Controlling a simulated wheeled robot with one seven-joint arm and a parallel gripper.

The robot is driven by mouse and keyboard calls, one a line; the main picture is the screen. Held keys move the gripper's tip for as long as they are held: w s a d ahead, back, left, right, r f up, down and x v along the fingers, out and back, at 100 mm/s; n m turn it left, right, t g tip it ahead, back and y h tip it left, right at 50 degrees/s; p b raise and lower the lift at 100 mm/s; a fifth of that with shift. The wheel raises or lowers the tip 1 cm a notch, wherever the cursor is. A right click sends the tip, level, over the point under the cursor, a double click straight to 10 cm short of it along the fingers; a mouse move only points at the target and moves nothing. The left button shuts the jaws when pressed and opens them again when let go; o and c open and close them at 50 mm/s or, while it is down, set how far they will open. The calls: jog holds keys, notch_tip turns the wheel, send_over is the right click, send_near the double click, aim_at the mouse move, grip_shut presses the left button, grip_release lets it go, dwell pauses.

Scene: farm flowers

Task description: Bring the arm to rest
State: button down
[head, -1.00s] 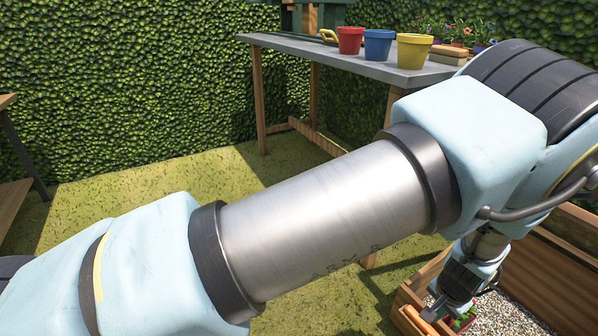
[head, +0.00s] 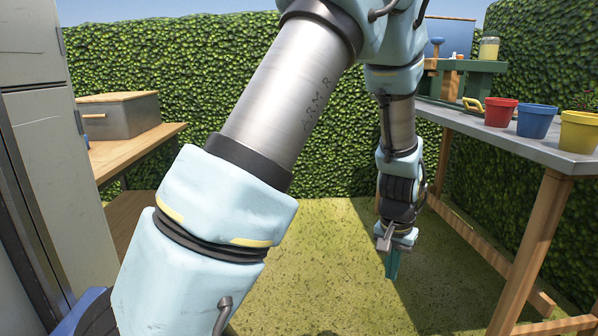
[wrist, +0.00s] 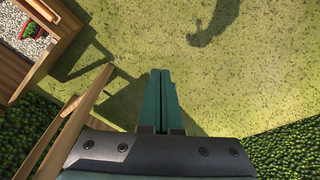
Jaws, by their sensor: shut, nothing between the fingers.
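My gripper (head: 392,264) hangs pointing down over open grass in the head view, at the end of my bent arm. In the wrist view its two green fingers (wrist: 160,100) lie side by side, shut, with nothing between them. Below the fingers there is only grass. My upper arm crosses the middle of the head view and hides part of the hedge and grass behind it.
A grey-topped table (head: 540,150) stands right of my gripper, with a red pot (head: 500,112), a blue pot (head: 536,121) and a yellow pot (head: 580,131). A wooden bench (head: 130,148) and grey cabinet (head: 55,150) stand left. The wrist view shows a wooden planter (wrist: 62,38).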

jog(key=w+a+r+n, duration=0.1)
jog(key=a+r+n, duration=0.15)
jog(key=a, duration=0.65)
jog(key=w+a+r+n, duration=0.15)
jog(key=a+r, duration=0.25)
jog(key=a, duration=0.4)
jog(key=s+a+r+n+y, duration=0.1)
jog(key=s+a+r+n, duration=0.1)
jog(key=a, duration=0.5)
jog(key=s+a+r+n, duration=0.1)
jog(key=s+a, duration=0.2)
jog(key=a, duration=0.4)
notch_tip(320, 180, up, 31)
jog(key=p, duration=3.1)
jog(key=shift+w+d, duration=0.15)
jog(key=shift+d, duration=0.1)
